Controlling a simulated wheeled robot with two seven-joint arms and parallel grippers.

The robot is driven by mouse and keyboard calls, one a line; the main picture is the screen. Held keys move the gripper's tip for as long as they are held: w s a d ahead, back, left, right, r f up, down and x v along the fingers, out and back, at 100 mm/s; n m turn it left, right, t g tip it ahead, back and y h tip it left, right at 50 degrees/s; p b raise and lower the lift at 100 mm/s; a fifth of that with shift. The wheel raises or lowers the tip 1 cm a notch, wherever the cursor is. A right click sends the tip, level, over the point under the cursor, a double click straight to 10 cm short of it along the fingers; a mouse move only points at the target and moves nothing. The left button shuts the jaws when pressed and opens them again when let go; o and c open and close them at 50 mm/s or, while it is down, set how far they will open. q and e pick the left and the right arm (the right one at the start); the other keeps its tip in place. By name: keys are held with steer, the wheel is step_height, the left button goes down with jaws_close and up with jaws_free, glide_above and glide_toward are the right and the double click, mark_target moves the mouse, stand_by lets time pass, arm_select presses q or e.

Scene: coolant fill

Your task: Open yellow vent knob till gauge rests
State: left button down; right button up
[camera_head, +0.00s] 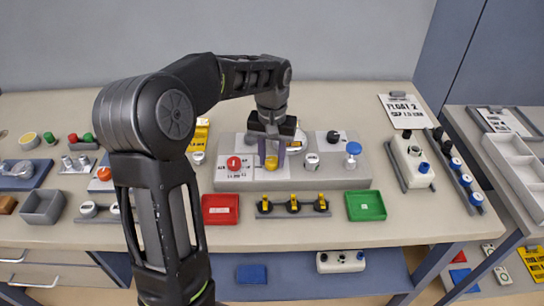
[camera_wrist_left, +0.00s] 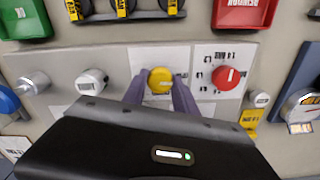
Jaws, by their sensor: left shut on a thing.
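The yellow vent knob (camera_head: 271,163) sits on the grey panel (camera_head: 340,181) in the middle of the bench. My left gripper (camera_head: 271,152) comes down on it from above. In the left wrist view the yellow knob (camera_wrist_left: 160,80) is between the two purple fingertips (camera_wrist_left: 160,92), one on each side, and the gripper is shut on it. My right gripper is not in view.
A red knob (camera_head: 234,163) is close on the left of the yellow knob. A white cap (camera_head: 312,161) and a blue-topped fitting (camera_head: 352,152) stand to its right. In front are a red tray (camera_head: 220,222), several yellow-black pieces on a rack, and a green tray (camera_head: 381,206).

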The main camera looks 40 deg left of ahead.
mark_target(272, 160)
arm_select(q)
steer(key=c, duration=1)
jaws_free()
steer(key=shift+o, duration=0.2)
step_height(272, 160, up, 8)
steer(key=shift+f+b, duration=0.1)
steer(key=shift+b, duration=0.2)
